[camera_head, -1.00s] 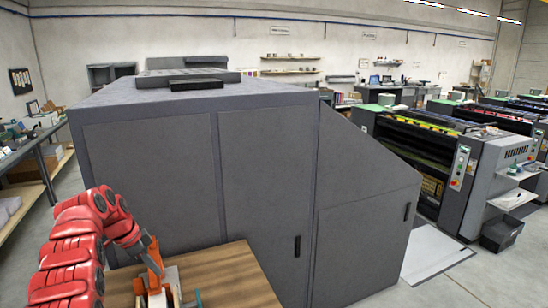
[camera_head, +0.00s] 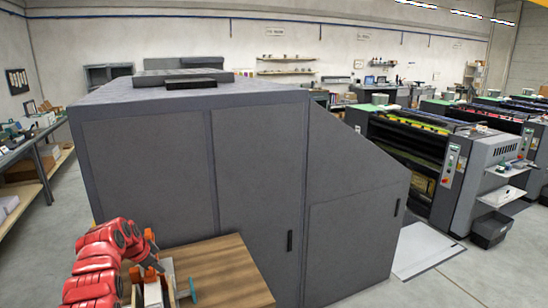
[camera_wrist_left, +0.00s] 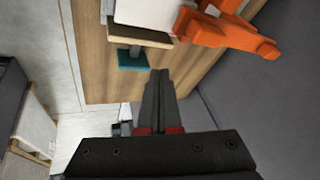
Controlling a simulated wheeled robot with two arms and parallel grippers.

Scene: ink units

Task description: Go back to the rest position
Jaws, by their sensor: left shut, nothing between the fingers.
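My left arm comes in at the lower left of the head view. Its gripper (camera_head: 156,267) is above the table's near left part, beside an orange tool (camera_head: 137,287) and a pale box-like item (camera_head: 166,284). In the left wrist view the two dark fingers (camera_wrist_left: 160,82) are together with nothing between them. The orange tool (camera_wrist_left: 218,30) lies past them at upper right, and a teal piece (camera_wrist_left: 132,59) is at upper left, apart from the fingers. My right gripper is in neither view.
The wooden table (camera_head: 228,272) has bare room at its right. A large grey cabinet (camera_head: 255,180) stands close behind it. A shelf bench (camera_head: 40,165) is at the left. Printing machines (camera_head: 480,160) stand at the right.

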